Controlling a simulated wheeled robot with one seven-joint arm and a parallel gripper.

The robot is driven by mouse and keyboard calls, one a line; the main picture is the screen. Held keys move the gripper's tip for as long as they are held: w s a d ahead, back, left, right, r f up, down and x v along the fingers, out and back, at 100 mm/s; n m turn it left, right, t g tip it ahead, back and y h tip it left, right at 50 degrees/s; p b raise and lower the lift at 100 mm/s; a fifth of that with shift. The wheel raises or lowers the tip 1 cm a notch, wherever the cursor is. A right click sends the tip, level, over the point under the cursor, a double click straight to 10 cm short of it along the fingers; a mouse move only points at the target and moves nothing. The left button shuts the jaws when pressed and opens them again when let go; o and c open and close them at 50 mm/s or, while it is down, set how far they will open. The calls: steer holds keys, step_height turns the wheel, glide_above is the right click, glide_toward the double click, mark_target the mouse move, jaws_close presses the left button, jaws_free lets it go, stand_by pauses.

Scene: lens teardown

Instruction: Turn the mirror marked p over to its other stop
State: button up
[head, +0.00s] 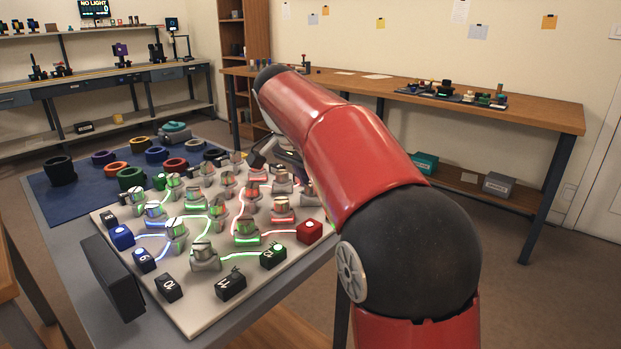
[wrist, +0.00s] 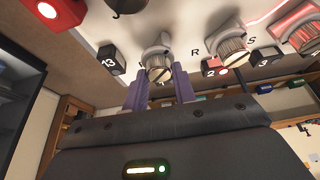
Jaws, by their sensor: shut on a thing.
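In the wrist view my gripper (wrist: 161,76) has its two purple fingers on either side of a silver ridged mirror knob (wrist: 159,58) and is shut on it. The letter beside this knob is partly hidden, so I cannot read whether it is p. Knobs by the letters R (wrist: 227,45) and S (wrist: 292,25) stand to its right. In the head view the pale board (head: 205,318) carries several silver mirrors on round mounts, with green, blue, red and white light lines between them. My red arm reaches over its far right side and hides most of the gripper there.
Numbered black blocks (head: 231,285), a red block (head: 309,231) and blue blocks (head: 122,237) line the board edges. A block marked 13 (wrist: 111,59) is left of the held knob. Coloured rings lie on a blue mat (head: 90,205) behind the board. A sign (head: 94,8) reads NO LIGHT.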

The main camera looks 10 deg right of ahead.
steer(key=o, duration=1)
steer(key=v, duration=0.7)
steer(key=shift+r, duration=0.4)
steer(key=shift+s+a, duration=0.1)
steer(key=s+d+f+n+t+y, duration=0.1)
steer(key=s+d+f+n, duration=0.15)
steer(key=s, duration=0.35)
steer(key=s+d+f+n+y, duration=0.1)
steer(key=s+f+n, duration=0.2)
steer(key=s, duration=0.3)
steer(key=s+f+n+t+y, duration=0.1)
steer(key=s+f+n, duration=0.4)
steer(key=s+f, duration=0.9)
steer(key=shift+s+a+f+t+y, duration=0.3)
steer(key=shift+s+t+y, duration=0.1)
steer(key=shift+s+t, duration=0.15)
